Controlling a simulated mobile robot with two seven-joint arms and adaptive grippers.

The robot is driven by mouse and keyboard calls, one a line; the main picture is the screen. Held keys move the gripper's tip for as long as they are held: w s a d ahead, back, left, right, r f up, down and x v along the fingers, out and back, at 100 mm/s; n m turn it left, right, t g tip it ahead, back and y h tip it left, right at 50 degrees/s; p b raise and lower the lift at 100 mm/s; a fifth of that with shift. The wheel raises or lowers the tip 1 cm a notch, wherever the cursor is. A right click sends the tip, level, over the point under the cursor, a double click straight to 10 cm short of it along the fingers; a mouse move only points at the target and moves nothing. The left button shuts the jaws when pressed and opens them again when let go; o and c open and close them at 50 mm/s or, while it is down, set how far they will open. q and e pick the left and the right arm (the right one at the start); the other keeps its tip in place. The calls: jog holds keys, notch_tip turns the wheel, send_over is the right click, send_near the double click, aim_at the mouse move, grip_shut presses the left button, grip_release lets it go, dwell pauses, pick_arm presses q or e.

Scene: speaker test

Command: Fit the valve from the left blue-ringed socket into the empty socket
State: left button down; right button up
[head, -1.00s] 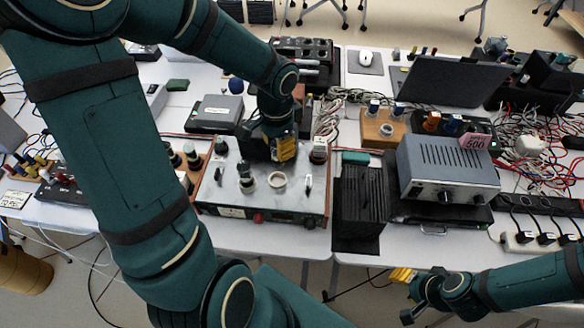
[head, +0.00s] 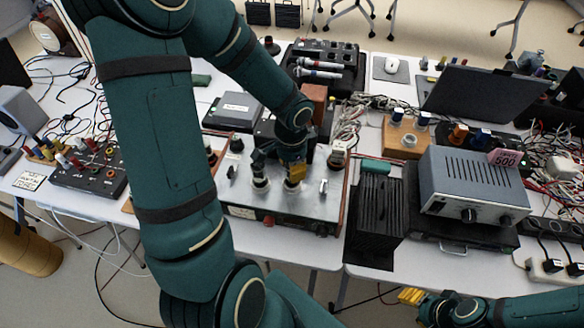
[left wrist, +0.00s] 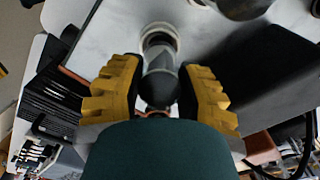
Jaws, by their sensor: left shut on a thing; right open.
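My left gripper (head: 296,170), with yellow fingers, is shut on a grey and dark valve (left wrist: 158,77). It holds the valve over a white ring socket (left wrist: 160,32) on the metal top of the tester box (head: 318,207). The valve's far end lies within the ring in the left wrist view; I cannot tell how deep it sits. Another valve (head: 260,180) stands upright in a pale ring just left of it. No blue-ringed socket shows clearly on the box. My right gripper (head: 411,296), yellow-tipped, is open and empty at the bottom, in front of the table.
A dark valve-like part (head: 337,156) stands at the box's back right. A black finned block (head: 375,215) and a grey power supply (head: 470,185) stand to the right. A wooden block (head: 394,137) with blue-and-white pieces is behind. Loose cables clutter the table.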

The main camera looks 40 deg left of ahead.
pick_arm(q)
jog(key=shift+r, duration=0.1)
jog(key=shift+f+b, duration=0.3)
jog(key=shift+f, duration=0.05)
jog(key=c, duration=0.6)
grip_release()
jog(key=shift+r, duration=0.1)
jog(key=shift+r+p, duration=0.3)
jog(key=shift+p, duration=0.1)
notch_tip(320, 180, up, 12)
jog(key=p, duration=0.3)
jog(key=shift+s, duration=0.1)
